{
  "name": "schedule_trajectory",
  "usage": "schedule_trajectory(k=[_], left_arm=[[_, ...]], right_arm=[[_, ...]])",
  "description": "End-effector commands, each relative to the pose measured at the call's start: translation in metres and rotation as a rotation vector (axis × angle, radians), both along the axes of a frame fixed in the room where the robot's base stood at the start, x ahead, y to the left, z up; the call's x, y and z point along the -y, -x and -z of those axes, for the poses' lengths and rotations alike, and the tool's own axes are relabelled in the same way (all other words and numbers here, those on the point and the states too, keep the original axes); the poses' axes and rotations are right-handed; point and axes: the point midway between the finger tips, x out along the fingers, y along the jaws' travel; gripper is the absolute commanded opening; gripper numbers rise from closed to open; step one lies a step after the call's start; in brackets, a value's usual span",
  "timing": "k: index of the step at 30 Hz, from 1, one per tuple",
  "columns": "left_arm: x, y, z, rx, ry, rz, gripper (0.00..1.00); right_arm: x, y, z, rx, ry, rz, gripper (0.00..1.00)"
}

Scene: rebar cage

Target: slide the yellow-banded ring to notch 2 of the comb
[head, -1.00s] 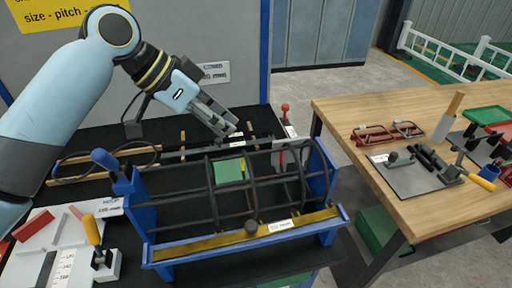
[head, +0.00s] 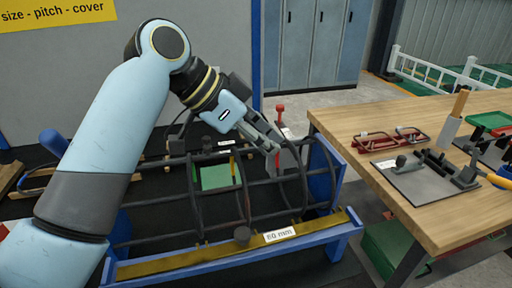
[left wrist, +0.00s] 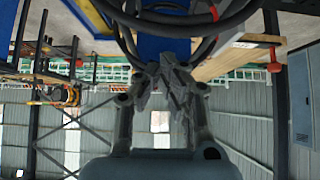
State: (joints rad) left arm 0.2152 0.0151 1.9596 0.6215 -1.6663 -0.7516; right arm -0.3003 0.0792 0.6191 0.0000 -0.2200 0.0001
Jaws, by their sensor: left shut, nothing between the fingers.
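The rebar cage (head: 165,227) of dark rings and long bars lies in a blue stand (head: 325,183). A ring with a small yellow band (head: 232,165) stands near the cage's middle. A yellow bar (head: 190,256), which looks like the comb, runs along the stand's front with an "80 mm" label; its notches are too small to number. My left gripper (head: 275,148) is shut and empty at the cage's upper right, right of the banded ring. In the left wrist view its closed fingers (left wrist: 165,82) point towards dark curved rods (left wrist: 180,18). My right gripper is not in view.
A green block (head: 215,177) shows behind the cage bars. A red-topped post (head: 281,118) stands behind the cage's right end. A wooden table (head: 410,200) with red clamps (head: 390,140) and a grey plate fixture (head: 425,175) stands to the right.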

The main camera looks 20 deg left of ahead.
Motion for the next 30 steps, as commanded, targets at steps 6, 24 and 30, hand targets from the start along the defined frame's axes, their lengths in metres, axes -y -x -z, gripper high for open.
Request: schedule_trajectory(k=[6,24,30], left_arm=[[-0.024,0.015,0.005,0.000,-0.007,-0.003,0.00],[-0.035,0.023,0.003,-0.004,-0.006,-0.001,0.00],[-0.037,0.024,0.005,-0.001,-0.004,-0.001,0.00]], right_arm=[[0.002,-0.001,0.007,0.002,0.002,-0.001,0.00],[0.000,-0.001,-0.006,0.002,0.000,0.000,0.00],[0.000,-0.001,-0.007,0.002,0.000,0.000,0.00]])
